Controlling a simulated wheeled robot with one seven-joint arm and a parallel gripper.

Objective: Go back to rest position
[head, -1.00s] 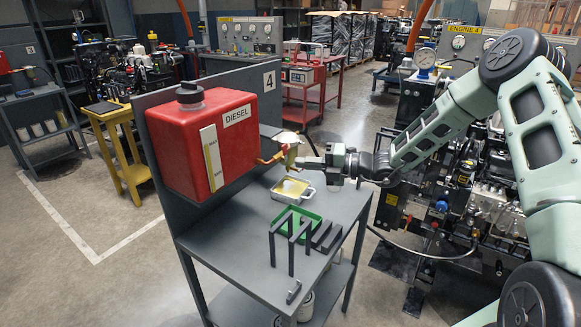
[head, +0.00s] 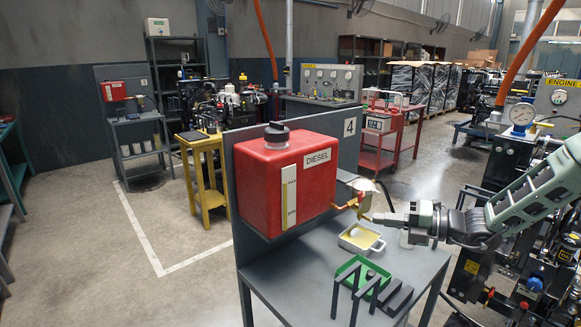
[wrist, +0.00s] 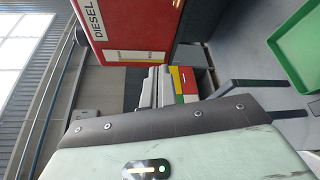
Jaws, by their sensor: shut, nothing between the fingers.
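My gripper (head: 372,217) is in the head view at the right of the red diesel tank (head: 285,180), with its closed fingers pointing left. The fingertips are close to the brass tap (head: 352,202) and the metal cup-like part by it; I cannot tell whether they touch. The gripper appears empty. In the wrist view the fingers (wrist: 158,87) show at the middle, below the tank (wrist: 130,25). My arm reaches in from the right edge.
The grey cart's top (head: 290,280) holds a white pan (head: 348,240) with yellow liquid, a green tray (head: 346,270) and dark upright bars. A yellow stool (head: 208,190) and red cart (head: 375,150) stand behind. An engine is at right. Floor at left is clear.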

